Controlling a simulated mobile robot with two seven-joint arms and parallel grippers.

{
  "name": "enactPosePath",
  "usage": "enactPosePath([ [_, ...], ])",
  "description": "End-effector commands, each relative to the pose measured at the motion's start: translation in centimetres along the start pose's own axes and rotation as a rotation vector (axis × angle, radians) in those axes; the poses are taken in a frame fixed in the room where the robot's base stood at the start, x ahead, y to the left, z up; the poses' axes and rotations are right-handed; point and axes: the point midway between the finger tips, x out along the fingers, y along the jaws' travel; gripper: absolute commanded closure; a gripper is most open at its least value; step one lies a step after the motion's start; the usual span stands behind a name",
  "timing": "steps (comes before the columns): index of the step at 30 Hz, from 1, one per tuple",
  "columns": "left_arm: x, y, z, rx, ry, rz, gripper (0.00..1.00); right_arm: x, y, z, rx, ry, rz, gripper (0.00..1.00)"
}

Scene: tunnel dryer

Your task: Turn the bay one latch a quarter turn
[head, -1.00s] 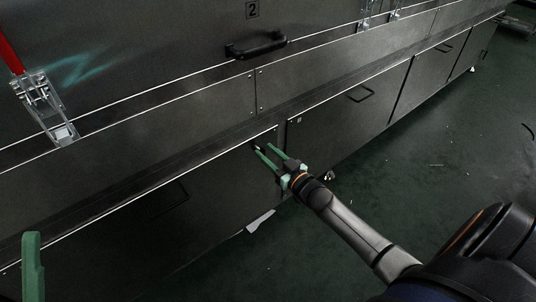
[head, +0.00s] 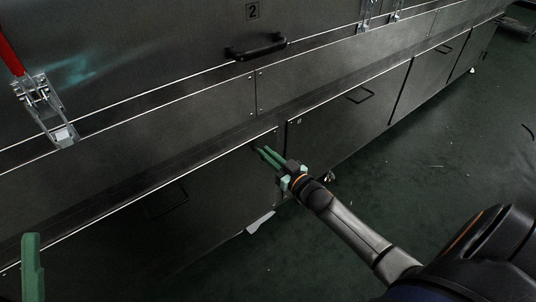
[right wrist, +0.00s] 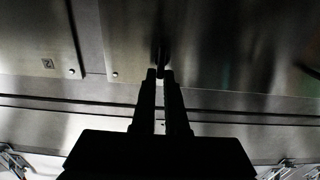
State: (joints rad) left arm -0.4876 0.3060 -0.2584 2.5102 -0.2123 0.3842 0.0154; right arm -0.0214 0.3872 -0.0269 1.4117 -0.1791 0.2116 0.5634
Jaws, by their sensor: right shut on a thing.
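My right gripper (head: 262,151) is at the upper right corner of a dark lower door (head: 215,178). Its green fingers are shut on the bay one latch, which they mostly hide in the head view. In the right wrist view, the latch (right wrist: 161,57) is a small dark piece between the fingertips (right wrist: 160,75). It looks narrow and lies in line with the fingers there. Of my left gripper, one green finger (head: 32,266) shows at the lower left, apart from the panels; its jaw opening cannot be seen.
A black handle (head: 256,47) sits on the upper panel below a "2" label (head: 252,11). A red-handled metal clamp (head: 45,110) is at the left. Another lower door (head: 345,108) is to the right. The dark green floor (head: 440,165) is mostly clear.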

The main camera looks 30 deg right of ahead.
Motion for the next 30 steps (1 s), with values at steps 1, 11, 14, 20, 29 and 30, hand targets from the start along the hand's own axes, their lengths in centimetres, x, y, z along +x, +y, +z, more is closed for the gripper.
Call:
enactPosePath([
  [1,0.1,0.0,-0.1,0.0,0.0,0.0,0.58,0.0,0.0,0.0,0.006,0.0,-0.001,1.0],
  [11,1.0,-0.7,-1.2,-0.01,0.007,-0.007,0.58,0.0,0.3,-0.2,0.138,-0.002,0.0,1.0],
  [14,1.4,-1.0,-1.7,-0.012,0.011,-0.01,0.58,0.0,0.4,-0.2,0.217,-0.002,0.0,1.0],
  [20,2.1,-1.5,-2.5,-0.02,0.015,-0.013,0.58,0.0,0.8,-0.1,0.402,-0.002,0.001,1.0],
  [29,2.5,-1.7,-3.0,-0.018,0.02,-0.007,0.58,0.0,1.2,0.4,0.687,-0.001,0.0,1.0],
  [30,2.5,-1.7,-3.0,-0.017,0.021,-0.007,0.58,0.0,1.3,0.4,0.725,-0.001,0.0,1.0],
])
